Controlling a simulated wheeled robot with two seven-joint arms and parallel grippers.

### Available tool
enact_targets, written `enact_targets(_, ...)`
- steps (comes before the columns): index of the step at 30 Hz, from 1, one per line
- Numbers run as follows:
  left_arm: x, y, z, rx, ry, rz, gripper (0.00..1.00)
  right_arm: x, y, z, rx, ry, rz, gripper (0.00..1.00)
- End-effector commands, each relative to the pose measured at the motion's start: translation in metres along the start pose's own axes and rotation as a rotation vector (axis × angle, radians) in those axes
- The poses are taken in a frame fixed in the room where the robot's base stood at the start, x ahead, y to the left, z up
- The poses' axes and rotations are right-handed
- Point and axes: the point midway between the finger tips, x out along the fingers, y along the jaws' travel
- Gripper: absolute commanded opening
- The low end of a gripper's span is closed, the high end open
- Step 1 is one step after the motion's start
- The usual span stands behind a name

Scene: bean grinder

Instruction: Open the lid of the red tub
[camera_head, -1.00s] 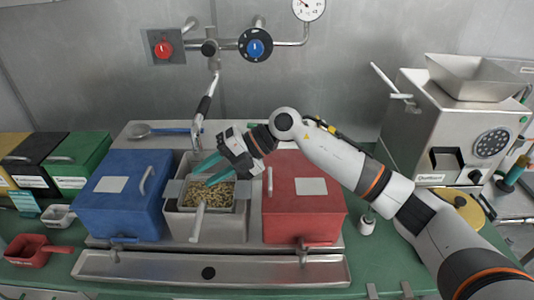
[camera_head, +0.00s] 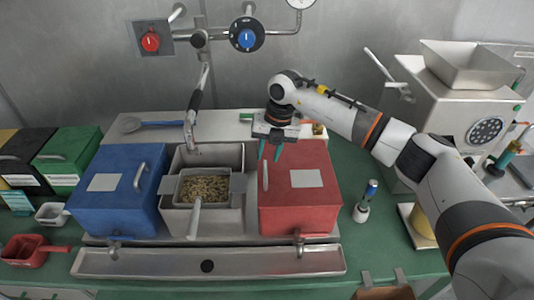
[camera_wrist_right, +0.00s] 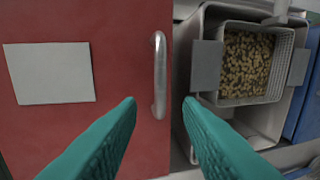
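The red tub (camera_head: 308,212) stands right of the open grey tub, with its lid (camera_head: 318,160) closed. A silver bar handle (camera_head: 265,175) runs along the lid's left edge, and a pale label (camera_head: 306,178) lies on the lid. My right gripper (camera_head: 270,151) is above the lid's left edge, near the handle's far end, with teal fingers apart and empty. In the right wrist view, the handle (camera_wrist_right: 159,75) shows just beyond the gap between the open fingers (camera_wrist_right: 160,105); I see no contact. My left gripper is not in view.
A grey tub (camera_head: 225,222) holding a basket of beans (camera_head: 203,189) stands left of the red tub. A blue tub (camera_head: 118,205) is further left. A metal trough (camera_head: 240,262) runs in front, and a grinder (camera_head: 455,115) stands at right.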

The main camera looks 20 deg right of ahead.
Motion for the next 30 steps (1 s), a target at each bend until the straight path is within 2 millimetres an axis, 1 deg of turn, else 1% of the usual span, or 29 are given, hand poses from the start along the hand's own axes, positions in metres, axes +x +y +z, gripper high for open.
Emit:
enact_targets(1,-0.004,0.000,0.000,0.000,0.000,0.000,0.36,0.006,0.000,0.000,0.002,-0.003,0.002,0.33)
enact_targets(3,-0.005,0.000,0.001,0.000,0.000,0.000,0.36,0.014,0.000,0.000,0.001,-0.002,0.000,0.33)
enact_targets(6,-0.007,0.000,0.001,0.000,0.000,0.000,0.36,0.021,0.000,0.000,-0.001,-0.001,0.000,0.33)
enact_targets(9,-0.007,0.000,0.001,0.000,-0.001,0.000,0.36,0.025,0.000,0.000,-0.001,0.000,-0.001,0.33)
enact_targets(16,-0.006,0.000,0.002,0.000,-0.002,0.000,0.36,0.025,0.000,0.000,-0.001,0.000,-0.001,0.33)
enact_targets(22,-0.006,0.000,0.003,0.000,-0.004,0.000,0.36,0.025,0.000,0.000,-0.001,0.000,-0.001,0.00)
enact_targets(30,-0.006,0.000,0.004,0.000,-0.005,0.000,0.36,0.024,0.000,0.000,0.000,0.000,-0.003,0.00)
